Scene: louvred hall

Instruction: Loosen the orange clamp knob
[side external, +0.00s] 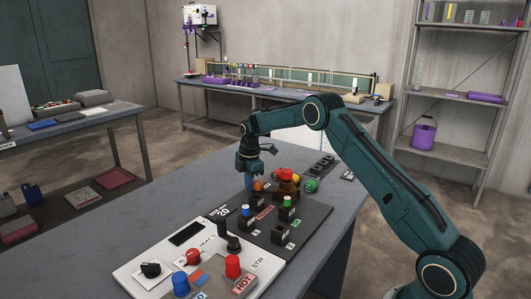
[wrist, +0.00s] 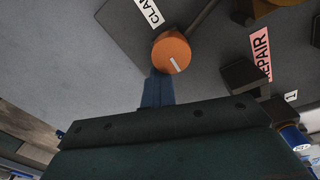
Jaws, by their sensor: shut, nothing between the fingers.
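The orange clamp knob (wrist: 172,53) is round, with a white pointer line on its face, beside a white label reading "CLA…" (wrist: 148,10). In the side view the knob (side external: 259,185) shows just right of my fingertips, partly hidden by nearby things. My gripper (side external: 249,183) points down over the dark board, its blue fingers shut and empty. In the wrist view the shut fingers (wrist: 158,90) end right at the knob's lower edge. I cannot tell whether they touch it.
An amber bottle with a red cap (side external: 287,184), a green knob (side external: 311,185) and blue- and green-capped vials in black blocks crowd the dark board (side external: 300,234). A white panel (side external: 130,276) with knobs and buttons stands in front. The table (side external: 150,210) is clear to the left.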

